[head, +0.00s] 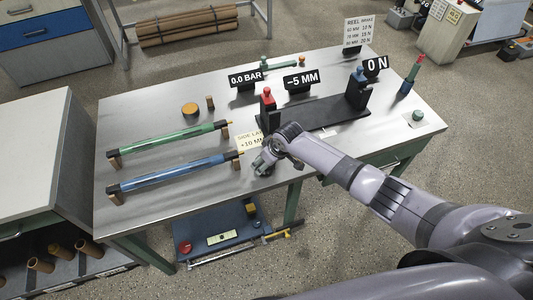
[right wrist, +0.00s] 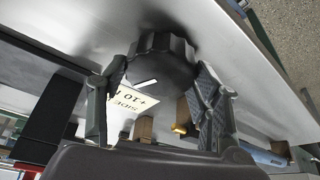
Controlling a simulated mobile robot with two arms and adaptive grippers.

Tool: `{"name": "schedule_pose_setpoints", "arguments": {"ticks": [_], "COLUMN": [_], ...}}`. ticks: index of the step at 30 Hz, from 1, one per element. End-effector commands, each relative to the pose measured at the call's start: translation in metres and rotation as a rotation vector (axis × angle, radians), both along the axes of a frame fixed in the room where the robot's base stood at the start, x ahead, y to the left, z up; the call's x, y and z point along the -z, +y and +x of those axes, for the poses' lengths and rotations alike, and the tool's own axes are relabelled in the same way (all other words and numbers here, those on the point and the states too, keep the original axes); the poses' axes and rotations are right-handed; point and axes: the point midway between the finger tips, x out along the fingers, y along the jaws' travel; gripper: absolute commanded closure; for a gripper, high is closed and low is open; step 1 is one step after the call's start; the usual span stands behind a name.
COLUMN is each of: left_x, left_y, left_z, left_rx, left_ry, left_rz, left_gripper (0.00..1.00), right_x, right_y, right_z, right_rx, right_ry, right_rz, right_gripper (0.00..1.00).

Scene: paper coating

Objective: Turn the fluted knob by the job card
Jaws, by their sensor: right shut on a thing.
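The dark fluted knob (right wrist: 160,58) shows in the right wrist view between the two finger pads, with a white pointer line on its face. My right gripper (head: 264,164) is shut on it at the table's front edge; in the head view the gripper hides the knob. The job card (head: 250,140), reading SIDE LAY +10 MM, stands just behind the gripper; part of it also shows upside down in the right wrist view (right wrist: 132,97). A black display (head: 301,80) reads -5 MM. My left gripper is in neither view.
A green roller (head: 170,142) and a blue roller (head: 175,173) lie on supports left of the gripper. A black fixture with red-topped (head: 267,98) and blue-topped (head: 358,84) posts stands behind. Other displays read 0.0 BAR (head: 246,78) and 0 N (head: 375,65).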

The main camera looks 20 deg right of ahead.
Motion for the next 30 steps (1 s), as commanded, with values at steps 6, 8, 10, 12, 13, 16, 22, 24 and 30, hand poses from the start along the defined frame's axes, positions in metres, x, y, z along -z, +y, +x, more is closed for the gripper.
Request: {"name": "schedule_pose_setpoints", "arguments": {"ticks": [6, 8, 10, 12, 13, 16, 22, 24, 30], "left_x": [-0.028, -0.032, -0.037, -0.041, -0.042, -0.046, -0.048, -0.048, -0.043], "left_y": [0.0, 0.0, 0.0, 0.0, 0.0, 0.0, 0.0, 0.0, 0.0], "left_z": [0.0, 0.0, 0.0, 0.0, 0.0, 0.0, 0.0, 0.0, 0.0], "left_rx": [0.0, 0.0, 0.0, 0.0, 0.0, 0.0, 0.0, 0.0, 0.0], "left_ry": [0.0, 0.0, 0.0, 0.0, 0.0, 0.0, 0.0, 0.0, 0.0], "left_rz": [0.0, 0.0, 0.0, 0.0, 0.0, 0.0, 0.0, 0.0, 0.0], "left_gripper": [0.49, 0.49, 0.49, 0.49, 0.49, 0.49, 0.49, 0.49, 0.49], "right_x": [-0.004, -0.004, -0.004, -0.003, -0.003, -0.002, 0.0, 0.0, 0.002], "right_y": [0.003, 0.003, 0.004, 0.004, 0.004, 0.005, 0.006, 0.006, 0.007], "right_z": [-0.001, -0.001, -0.001, -0.001, -0.001, -0.001, 0.0, 0.0, 0.0], "right_rx": [0.206, 0.264, 0.33, 0.397, 0.425, 0.52, 0.709, 0.774, 0.945], "right_ry": [0.003, 0.002, 0.003, 0.004, 0.003, 0.003, 0.002, 0.003, 0.002], "right_rz": [0.003, 0.002, 0.002, 0.003, 0.003, 0.003, 0.003, 0.002, 0.002], "right_gripper": [0.7, 0.7, 0.7, 0.7, 0.7, 0.7, 0.7, 0.7, 0.7]}}
